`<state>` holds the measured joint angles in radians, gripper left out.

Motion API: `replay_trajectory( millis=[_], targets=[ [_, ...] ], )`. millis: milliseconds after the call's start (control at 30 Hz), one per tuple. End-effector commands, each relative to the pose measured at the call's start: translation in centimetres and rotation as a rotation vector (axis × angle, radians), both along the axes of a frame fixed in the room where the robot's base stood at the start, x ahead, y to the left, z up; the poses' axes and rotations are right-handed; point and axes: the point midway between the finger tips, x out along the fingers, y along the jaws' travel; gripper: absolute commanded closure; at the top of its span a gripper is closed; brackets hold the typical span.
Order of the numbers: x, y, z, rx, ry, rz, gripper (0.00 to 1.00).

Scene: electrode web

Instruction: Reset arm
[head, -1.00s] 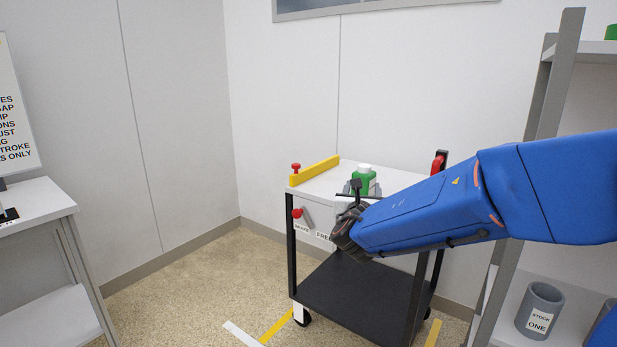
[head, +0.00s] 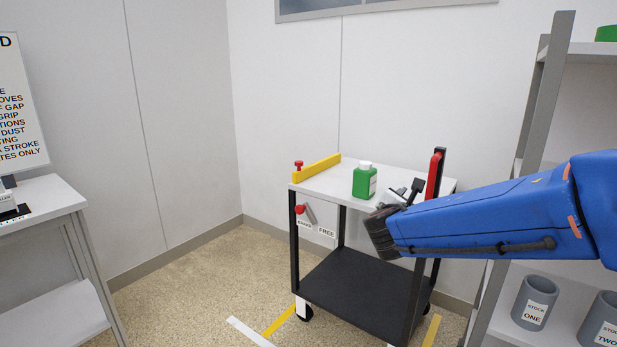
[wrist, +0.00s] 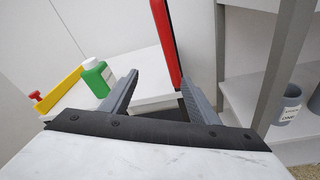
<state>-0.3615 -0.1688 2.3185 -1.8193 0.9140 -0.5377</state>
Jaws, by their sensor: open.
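My gripper (head: 408,190) is at the front right of the cart in the head view, at the end of my blue arm. In the wrist view my gripper (wrist: 160,92) has its two grey fingers spread wide with nothing between them. A green bottle with a white cap (head: 364,181) stands upright on the cart's white top (head: 335,186), to the left of my gripper and apart from it. The bottle also shows in the wrist view (wrist: 96,78), left of the left finger.
The cart has a yellow rail (head: 317,168), a red upright handle (head: 435,175) and a black lower shelf (head: 355,290). A grey shelf rack with grey cups (head: 535,302) stands close on the right. A white table (head: 40,205) is at the left. Floor between is clear.

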Motion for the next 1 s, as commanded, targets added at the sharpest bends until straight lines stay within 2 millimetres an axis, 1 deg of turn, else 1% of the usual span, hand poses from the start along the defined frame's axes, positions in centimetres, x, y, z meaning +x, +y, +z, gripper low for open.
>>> replay_trajectory(
  millis=[33, 67, 100, 167, 200, 267, 300, 367, 400, 467, 500, 567, 600, 667, 700, 800, 900, 1000],
  targets=[
    [-1.4, -1.6, -0.1, 0.066, -0.009, -0.051, 0.45],
    [-2.3, -2.6, -0.3, 0.113, -0.012, -0.085, 0.45],
    [-3.7, -3.9, -0.7, 0.180, -0.019, -0.137, 0.45],
    [-6.0, -5.8, -1.5, 0.290, -0.030, -0.216, 0.45],
    [-7.6, -6.9, -2.0, 0.362, -0.039, -0.270, 0.45],
    [-9.9, -8.3, -3.0, 0.472, -0.054, -0.349, 0.45],
    [-11.5, -9.0, -3.6, 0.545, -0.063, -0.403, 0.45],
    [-13.8, -9.9, -4.6, 0.655, -0.081, -0.481, 0.45],
    [-15.4, -10.3, -5.3, 0.727, -0.092, -0.534, 0.45],
    [-17.7, -10.7, -6.5, 0.837, -0.110, -0.612, 0.45],
    [-19.2, -10.8, -7.2, 0.910, -0.122, -0.663, 0.45],
    [-21.3, -10.7, -8.2, 1.019, -0.141, -0.740, 0.45],
    [-22.7, -10.5, -8.9, 1.092, -0.155, -0.790, 0.45],
    [-24.7, -10.0, -9.8, 1.201, -0.174, -0.866, 0.45],
    [-26.0, -9.5, -10.4, 1.275, -0.187, -0.915, 0.45],
    [-28.9, -8.0, -11.8, 1.457, -0.217, -1.039, 0.45],
    [-31.3, -6.0, -12.8, 1.634, -0.241, -1.153, 0.45],
    [-33.0, -4.1, -13.4, 1.786, -0.260, -1.248, 0.45]
  ],
)
